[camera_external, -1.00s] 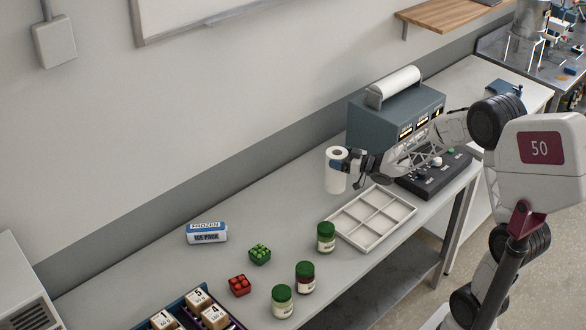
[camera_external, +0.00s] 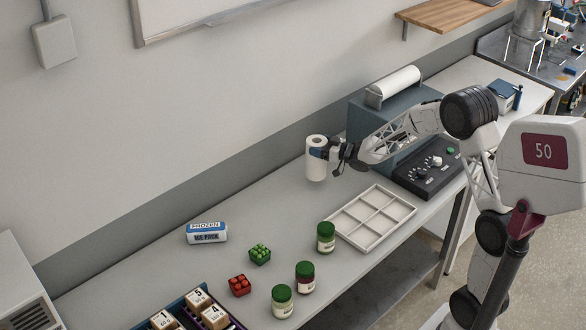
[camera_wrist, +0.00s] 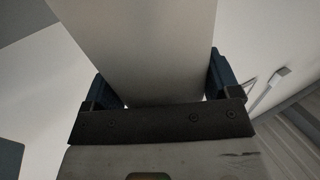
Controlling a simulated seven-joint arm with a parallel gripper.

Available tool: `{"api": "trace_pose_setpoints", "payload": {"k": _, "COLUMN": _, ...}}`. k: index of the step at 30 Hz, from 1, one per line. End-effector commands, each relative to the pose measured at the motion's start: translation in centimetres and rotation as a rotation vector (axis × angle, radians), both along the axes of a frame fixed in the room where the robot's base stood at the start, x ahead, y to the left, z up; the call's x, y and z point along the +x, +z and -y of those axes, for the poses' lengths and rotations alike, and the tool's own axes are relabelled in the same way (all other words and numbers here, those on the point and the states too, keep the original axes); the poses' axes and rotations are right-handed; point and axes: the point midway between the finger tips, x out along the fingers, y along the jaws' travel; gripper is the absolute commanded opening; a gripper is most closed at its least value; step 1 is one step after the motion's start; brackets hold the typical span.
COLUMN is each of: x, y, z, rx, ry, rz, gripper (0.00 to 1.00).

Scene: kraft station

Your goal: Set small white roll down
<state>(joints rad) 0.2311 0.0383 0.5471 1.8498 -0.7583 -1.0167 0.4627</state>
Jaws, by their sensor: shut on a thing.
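The small white roll (camera_external: 316,165) is upright in the external view, near the back of the bench and left of the blue-grey machine. My gripper (camera_external: 323,153) is shut on it from the right, around its upper half. In the wrist view the roll (camera_wrist: 145,50) fills the space between the two blue fingertips of my gripper (camera_wrist: 160,90). The roll seems to be held above the bench top, but its lower end is not clear enough to tell the gap.
A white divided tray (camera_external: 397,222) lies right of the roll. A control box with knobs (camera_external: 427,172) and the machine with a larger white roll (camera_external: 393,86) stand at right. Bench beneath the roll looks clear.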

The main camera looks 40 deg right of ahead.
Motion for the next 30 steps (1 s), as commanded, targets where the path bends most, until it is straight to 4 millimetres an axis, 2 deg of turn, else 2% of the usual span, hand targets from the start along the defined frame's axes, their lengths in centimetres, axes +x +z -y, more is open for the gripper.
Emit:
{"api": "trace_pose_setpoints", "payload": {"k": 6, "x": 2.8, "y": -0.2, "z": 0.3, "rx": 0.000, "ry": 0.000, "rz": 0.001, "gripper": 0.23}}
{"api": "trace_pose_setpoints", "payload": {"k": 12, "x": 4.2, "y": -0.4, "z": 0.4, "rx": 0.000, "ry": 0.000, "rz": 0.000, "gripper": 0.23}}
{"api": "trace_pose_setpoints", "payload": {"k": 25, "x": 4.4, "y": -0.4, "z": 0.4, "rx": 0.000, "ry": 0.000, "rz": 0.001, "gripper": 0.23}}
{"api": "trace_pose_setpoints", "payload": {"k": 30, "x": 4.4, "y": -1.6, "z": 0.4, "rx": 0.001, "ry": 0.000, "rz": 0.000, "gripper": 0.23}}
